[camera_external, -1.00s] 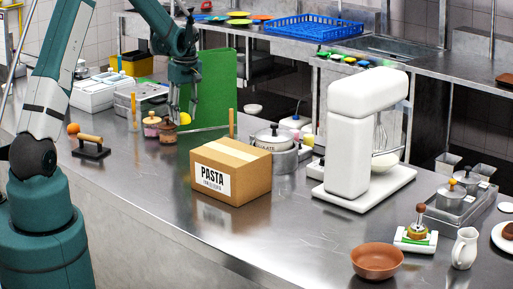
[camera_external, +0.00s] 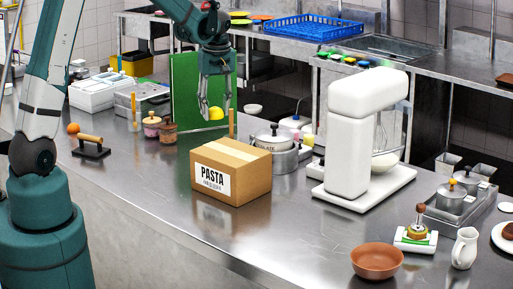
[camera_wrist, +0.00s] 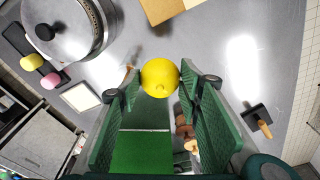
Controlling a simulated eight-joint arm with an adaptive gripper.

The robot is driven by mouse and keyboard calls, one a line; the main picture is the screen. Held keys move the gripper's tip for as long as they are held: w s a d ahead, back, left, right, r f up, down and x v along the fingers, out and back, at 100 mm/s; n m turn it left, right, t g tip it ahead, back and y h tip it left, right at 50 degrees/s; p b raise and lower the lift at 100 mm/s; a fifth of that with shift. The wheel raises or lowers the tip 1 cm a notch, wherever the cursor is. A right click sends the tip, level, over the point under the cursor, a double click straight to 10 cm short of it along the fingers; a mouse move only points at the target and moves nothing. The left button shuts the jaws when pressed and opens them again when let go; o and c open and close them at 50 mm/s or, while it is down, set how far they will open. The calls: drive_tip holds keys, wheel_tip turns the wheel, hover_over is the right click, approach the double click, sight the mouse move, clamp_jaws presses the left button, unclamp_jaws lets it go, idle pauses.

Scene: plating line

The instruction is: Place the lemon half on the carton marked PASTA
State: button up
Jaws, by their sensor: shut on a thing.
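The yellow lemon half (camera_external: 216,113) is between my fingertips in the outside view. It also shows in the wrist view (camera_wrist: 160,77), pinched between the two green fingers. My gripper (camera_external: 214,112) is shut on it and holds it in the air above the counter, behind and above the carton. The carton marked PASTA (camera_external: 231,172) is a closed brown box with a white label, standing on the steel counter with a bare top. Part of it shows at the top of the wrist view (camera_wrist: 168,10).
A lidded pot (camera_external: 273,146) stands just right of the carton, and a white stand mixer (camera_external: 350,130) further right. Two small jars (camera_external: 159,128) stand to the left. A green board (camera_external: 185,95) is behind my gripper. The counter in front of the carton is clear.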

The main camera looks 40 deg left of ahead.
drive_tip(key=s+d+r+m, duration=0.1)
drive_tip(key=s+d, duration=0.3)
drive_tip(key=d, duration=0.4)
drive_tip(key=s+d+r+m, duration=0.1)
drive_tip(key=s+d+r, duration=0.3)
drive_tip(key=d, duration=0.4)
drive_tip(key=shift+s+r+m+p, duration=0.2)
drive_tip(key=shift+s+m+p, duration=0.15)
drive_tip(key=shift+s, duration=0.35)
hover_over(230, 151)
drive_tip(key=shift+d+f, duration=0.2)
drive_tip(key=shift+f, duration=2.75)
drive_tip(key=shift+f, duration=2.05)
drive_tip(key=shift+s+f, duration=0.1)
drive_tip(key=shift+f, duration=0.1)
drive_tip(key=o, duration=0.9)
drive_tip(key=shift+r, duration=0.25)
